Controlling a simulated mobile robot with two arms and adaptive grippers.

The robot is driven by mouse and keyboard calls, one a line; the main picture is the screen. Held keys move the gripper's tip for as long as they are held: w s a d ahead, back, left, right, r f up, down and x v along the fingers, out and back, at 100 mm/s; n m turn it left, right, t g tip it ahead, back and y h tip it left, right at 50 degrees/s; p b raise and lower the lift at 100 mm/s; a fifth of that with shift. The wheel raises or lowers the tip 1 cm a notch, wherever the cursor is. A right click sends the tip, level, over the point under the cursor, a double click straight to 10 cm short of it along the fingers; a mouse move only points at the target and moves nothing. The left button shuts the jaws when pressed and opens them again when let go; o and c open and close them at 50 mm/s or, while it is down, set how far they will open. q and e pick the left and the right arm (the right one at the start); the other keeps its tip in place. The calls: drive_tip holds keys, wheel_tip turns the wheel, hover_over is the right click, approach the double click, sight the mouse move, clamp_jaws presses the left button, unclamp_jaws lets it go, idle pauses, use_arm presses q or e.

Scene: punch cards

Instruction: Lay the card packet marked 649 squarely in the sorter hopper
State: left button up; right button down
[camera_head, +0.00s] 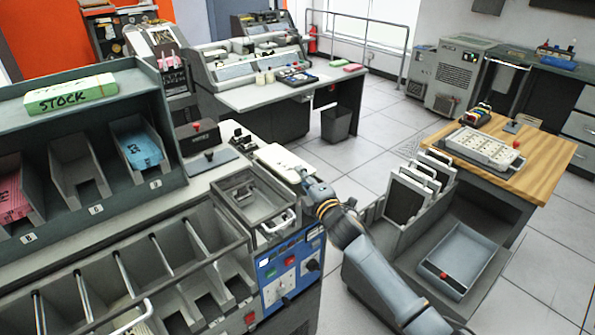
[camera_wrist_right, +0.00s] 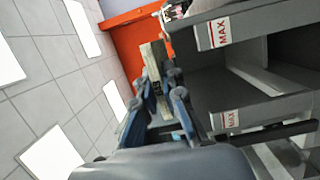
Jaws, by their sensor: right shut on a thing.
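A cream card packet (camera_head: 282,160) is at the fingertips of my right gripper (camera_head: 306,182) in the head view, just behind the sorter hopper (camera_head: 236,201). No number can be read on it. In the right wrist view, the gripper (camera_wrist_right: 158,105) is shut on the packet (camera_wrist_right: 153,58), which shows edge-on between the fingers. The hopper is a grey square-framed tray at the right end of the sorter, and no packet shows in it. Whether the packet touches the deck below cannot be told. My left gripper is out of view.
Sorter pockets (camera_head: 130,265) run to the left of the hopper; their MAX labels (camera_wrist_right: 222,32) show in the wrist view. A blue control panel (camera_head: 290,268) is below the hopper. A rack (camera_head: 95,140) holds a green STOCK box (camera_head: 70,95). A wooden table (camera_head: 540,165) stands right.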

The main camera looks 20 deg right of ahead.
drive_tip(key=shift+s+r, duration=0.2)
drive_tip(key=shift+s, duration=0.05)
drive_tip(key=shift+s+r, duration=0.2)
drive_tip(key=shift+s, duration=0.2)
drive_tip(key=shift+w+f, duration=0.15)
drive_tip(key=shift+w, duration=0.05)
drive_tip(key=shift+w+f, duration=0.1)
drive_tip(key=shift+f, duration=0.05)
drive_tip(key=shift+f+b, duration=0.35)
drive_tip(key=shift+b, duration=0.05)
drive_tip(key=shift+d+f, duration=0.1)
drive_tip(key=shift+f, duration=0.15)
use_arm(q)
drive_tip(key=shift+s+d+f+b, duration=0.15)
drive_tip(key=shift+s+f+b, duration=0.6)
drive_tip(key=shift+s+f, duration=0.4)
use_arm(e)
drive_tip(key=shift+f, duration=0.7)
